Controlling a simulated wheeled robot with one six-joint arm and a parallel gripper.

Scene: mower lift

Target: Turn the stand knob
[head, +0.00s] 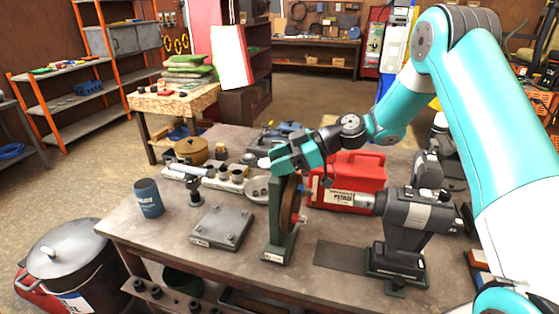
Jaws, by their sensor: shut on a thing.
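A green upright stand (274,222) is on the workbench, with a brown round disc (289,203) on its right side and a small red part near the disc's middle. My teal gripper (291,168) is at the top of the stand, reached in from the right. It is shut on the stand's top end, where the knob appears to be; the jaws hide the knob, so its turn angle cannot be told.
A red petrol can (350,180) is close behind the stand. A grey machine (412,228) is to the right. A flat grey plate (222,226) and a blue cup (148,197) are to the left. The bench's front left is fairly clear.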

